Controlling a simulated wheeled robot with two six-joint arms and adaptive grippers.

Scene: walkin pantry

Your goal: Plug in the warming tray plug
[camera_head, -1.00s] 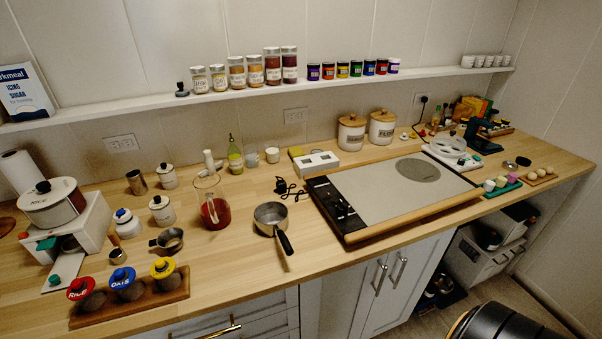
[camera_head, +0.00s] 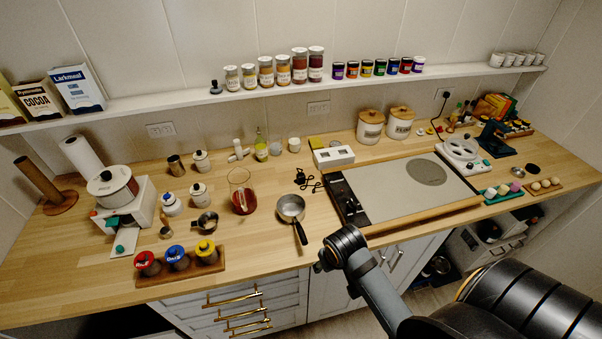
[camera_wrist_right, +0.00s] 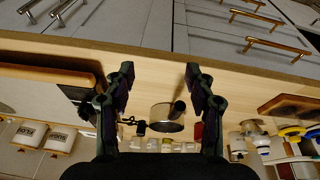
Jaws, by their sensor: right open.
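The warming tray (camera_head: 405,187), a wide flat plate with a wooden front rail and a black control strip, lies on the counter. A black coiled cord (camera_head: 307,180) with what looks like the plug lies left of it; the plug's exact shape is too small to tell. The cord also shows in the right wrist view (camera_wrist_right: 138,126). A wall outlet (camera_head: 318,108) sits behind the cord; others are at the left (camera_head: 160,130) and right (camera_head: 443,93). My right gripper (camera_wrist_right: 160,72) is open and empty, off the counter's front edge, apart from the cord. My left gripper is out of view.
A saucepan (camera_head: 290,207) stands in front of the cord, its handle pointing forward. A white box with dials (camera_head: 333,156) and canisters (camera_head: 371,127) stand behind. A jug of red liquid (camera_head: 242,199) is at the left. A shelf (camera_head: 200,97) with jars runs above the outlets.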

